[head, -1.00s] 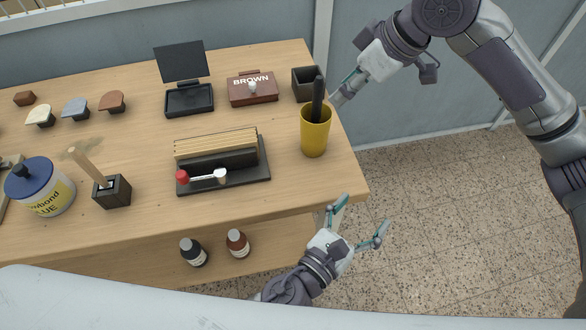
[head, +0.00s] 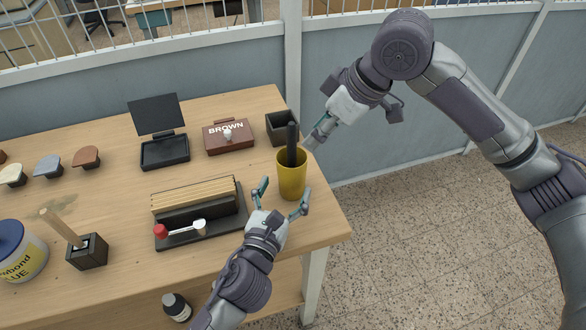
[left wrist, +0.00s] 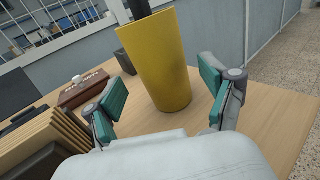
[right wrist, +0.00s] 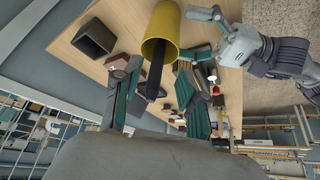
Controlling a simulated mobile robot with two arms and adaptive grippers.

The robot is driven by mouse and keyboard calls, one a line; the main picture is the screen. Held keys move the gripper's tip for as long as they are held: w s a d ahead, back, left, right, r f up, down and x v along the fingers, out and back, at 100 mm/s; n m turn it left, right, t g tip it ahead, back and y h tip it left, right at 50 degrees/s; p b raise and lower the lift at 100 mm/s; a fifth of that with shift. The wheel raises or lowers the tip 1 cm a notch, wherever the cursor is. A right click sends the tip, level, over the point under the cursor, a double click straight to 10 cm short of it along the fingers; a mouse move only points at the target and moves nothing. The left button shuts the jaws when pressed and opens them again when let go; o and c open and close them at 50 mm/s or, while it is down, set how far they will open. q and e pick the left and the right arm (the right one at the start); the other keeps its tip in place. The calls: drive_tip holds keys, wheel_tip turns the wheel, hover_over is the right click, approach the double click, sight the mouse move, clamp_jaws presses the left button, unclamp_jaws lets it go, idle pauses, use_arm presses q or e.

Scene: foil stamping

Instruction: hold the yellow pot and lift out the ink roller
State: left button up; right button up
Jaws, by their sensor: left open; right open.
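The yellow pot (head: 292,180) stands upright near the right end of the wooden table, with the black handle of the ink roller (head: 292,143) sticking up out of it. The roller's lower part is hidden inside. My left gripper (head: 282,200) is open just in front of the pot; in the left wrist view the pot (left wrist: 165,65) is ahead, between and beyond the fingers. My right gripper (head: 318,134) is open behind and right of the pot. In the right wrist view the roller handle (right wrist: 155,72) points toward the space between its fingers (right wrist: 152,85).
A dark square box (head: 282,128) stands close behind the pot. A brown box marked BROWN (head: 228,138) is to its left. A black rack with wooden strips (head: 200,215) lies left of my left gripper. The table's right edge is close to the pot.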

sight(294, 166)
use_arm(q)
drive_tip(key=x, duration=0.7)
drive_tip(key=c, duration=1.1)
